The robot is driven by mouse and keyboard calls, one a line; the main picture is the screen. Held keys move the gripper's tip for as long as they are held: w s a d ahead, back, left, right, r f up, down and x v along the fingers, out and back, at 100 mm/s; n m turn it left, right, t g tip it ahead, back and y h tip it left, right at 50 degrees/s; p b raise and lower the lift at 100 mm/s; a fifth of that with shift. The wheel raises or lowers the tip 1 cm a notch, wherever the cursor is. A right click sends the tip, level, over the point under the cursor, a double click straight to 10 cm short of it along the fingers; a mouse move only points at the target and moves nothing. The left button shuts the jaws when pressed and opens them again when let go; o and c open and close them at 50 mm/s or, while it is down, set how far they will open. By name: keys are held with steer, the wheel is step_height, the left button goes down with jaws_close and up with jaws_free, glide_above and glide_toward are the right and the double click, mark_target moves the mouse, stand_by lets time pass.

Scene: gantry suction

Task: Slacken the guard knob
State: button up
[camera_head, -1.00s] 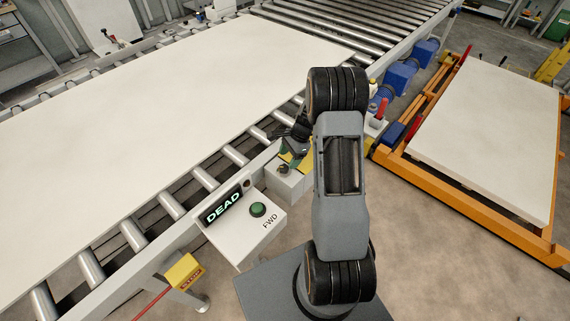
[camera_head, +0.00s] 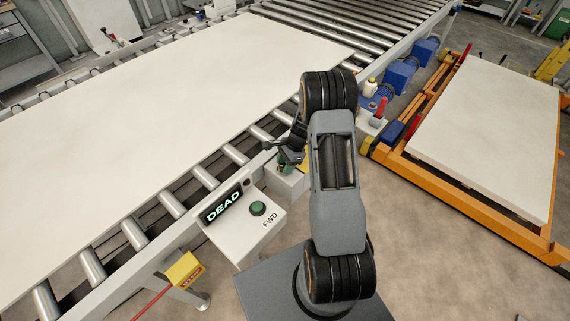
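My gripper (camera_head: 284,150) shows as a small dark shape left of my forearm, over the conveyor's near edge. Its fingers are too small and dark to tell whether they are open or shut. Just below it stands a small grey box (camera_head: 287,185) with green and yellow parts on top, partly covered by the gripper. I cannot make out the guard knob for certain; it may be hidden behind my gripper or arm.
A roller conveyor (camera_head: 205,178) carries a large white board (camera_head: 170,85). A yellow stop box (camera_head: 184,268) is at lower left. An orange frame (camera_head: 480,205) holds another board at right.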

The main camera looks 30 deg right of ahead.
steer(key=c, duration=0.5)
steer(key=shift+o, duration=0.2)
steer(key=n+g+b, duration=0.1)
steer(key=n+b, duration=0.1)
steer(key=n, duration=0.1)
steer(key=shift+w+n, duration=0.15)
steer(key=shift+n, duration=0.15)
steer(key=shift+w+n+g+h+b, duration=0.1)
steer(key=shift+n+g+h+b, duration=0.55)
steer(key=shift+n, duration=1.15)
steer(key=shift+g, duration=0.25)
steer(key=o, duration=0.9)
